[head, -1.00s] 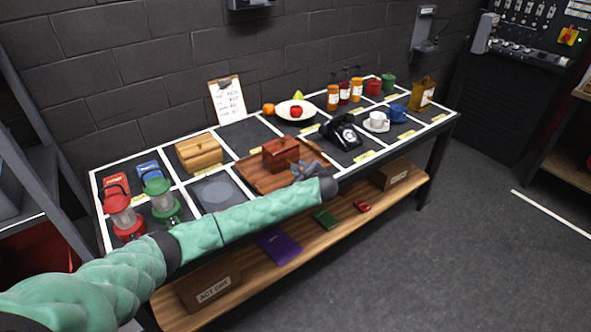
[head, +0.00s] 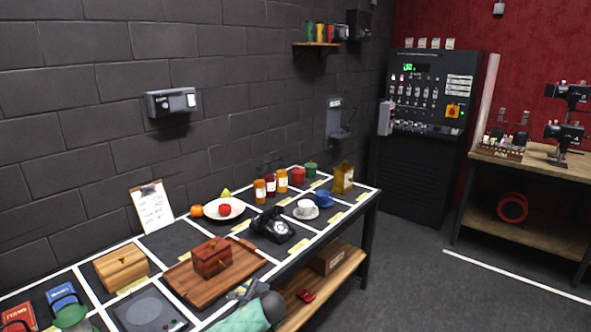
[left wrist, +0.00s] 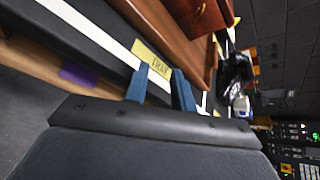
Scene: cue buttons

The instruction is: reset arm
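My left arm comes in at the bottom of the head view, with its left gripper (head: 246,290) low beside the front edge of the prop table (head: 360,208). In the left wrist view its two blue-grey fingers (left wrist: 160,88) stand apart with nothing between them. The gripper is near a yellow label reading TRAY (left wrist: 152,60) and the wooden tray (head: 187,284). A reddish-brown wooden box (head: 212,257) sits on the tray, apart from the gripper. My right gripper shows in neither view.
A black telephone (head: 272,226), a plate with an apple (head: 224,209) and cups stand farther along the table. A control cabinet (head: 428,140) is at the back, a workbench (head: 535,172) at the right. The floor (head: 430,295) between is clear.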

